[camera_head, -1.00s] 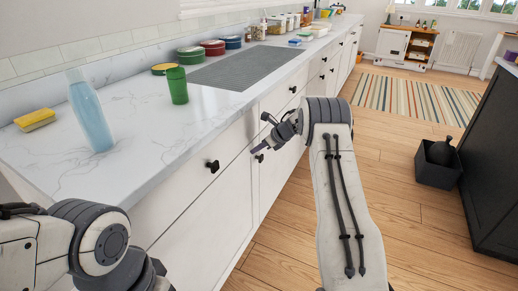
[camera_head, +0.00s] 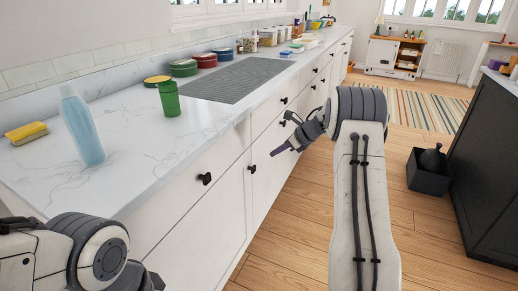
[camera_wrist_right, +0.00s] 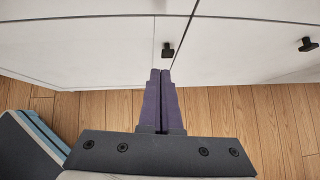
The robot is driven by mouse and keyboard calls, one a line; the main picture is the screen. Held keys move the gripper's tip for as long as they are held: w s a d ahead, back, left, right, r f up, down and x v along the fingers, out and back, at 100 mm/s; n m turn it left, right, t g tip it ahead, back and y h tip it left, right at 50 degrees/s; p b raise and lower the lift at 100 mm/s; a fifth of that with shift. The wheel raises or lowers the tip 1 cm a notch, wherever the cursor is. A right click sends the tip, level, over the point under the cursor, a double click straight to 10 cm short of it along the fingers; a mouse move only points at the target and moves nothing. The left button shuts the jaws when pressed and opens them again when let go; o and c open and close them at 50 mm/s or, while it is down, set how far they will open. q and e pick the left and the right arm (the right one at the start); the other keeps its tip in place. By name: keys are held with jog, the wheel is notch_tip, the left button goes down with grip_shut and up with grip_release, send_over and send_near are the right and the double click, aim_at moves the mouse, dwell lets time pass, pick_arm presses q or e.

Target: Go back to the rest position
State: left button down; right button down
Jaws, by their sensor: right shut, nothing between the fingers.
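My right gripper (camera_head: 280,151) is in front of the white cabinet fronts, below the counter edge. In the right wrist view its two purple fingers (camera_wrist_right: 160,72) lie together with nothing between them. A black cabinet knob (camera_wrist_right: 168,49) shows just beyond the fingertips in that view; I cannot tell how near it is. Of my left arm only a rounded joint shows at the lower left of the head view, and its gripper is out of view.
The marble counter (camera_head: 150,130) holds a blue bottle (camera_head: 82,125), a green cup (camera_head: 169,98), a yellow sponge (camera_head: 26,133), a grey mat (camera_head: 232,80) and several round tins. A black bin (camera_head: 428,174) stands on the floor beside a dark cabinet (camera_head: 490,165). Wooden floor is clear between.

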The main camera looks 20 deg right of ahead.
jog(key=a+r+m+t+h, duration=0.4)
jog(key=a+r+m, duration=0.35)
jog(key=m, duration=1.15)
jog(key=s+a+f+m+g, duration=0.3)
jog(key=s+a+m, duration=0.1)
jog(key=s+m, duration=0.5)
jog(key=s+a+f+m+g+h, duration=0.1)
jog(key=s+a+f+m+g, duration=0.25)
jog(key=s+m, duration=0.55)
jog(key=s+a+f+m+g, duration=0.2)
jog(key=s+a+f+m, duration=0.3)
jog(key=s, duration=0.7)
jog(key=s+a+r+n+g+y, duration=0.1)
jog(key=s+a+r+n, duration=0.25)
jog(key=s+a, duration=0.3)
jog(key=s+a+r+n+g, duration=0.2)
jog(key=s+a+r+n, duration=0.1)
jog(key=s+a+r, duration=0.3)
notch_tip(320, 180, up, 19)
jog(key=s+p, duration=0.1)
jog(key=p, duration=1.9)
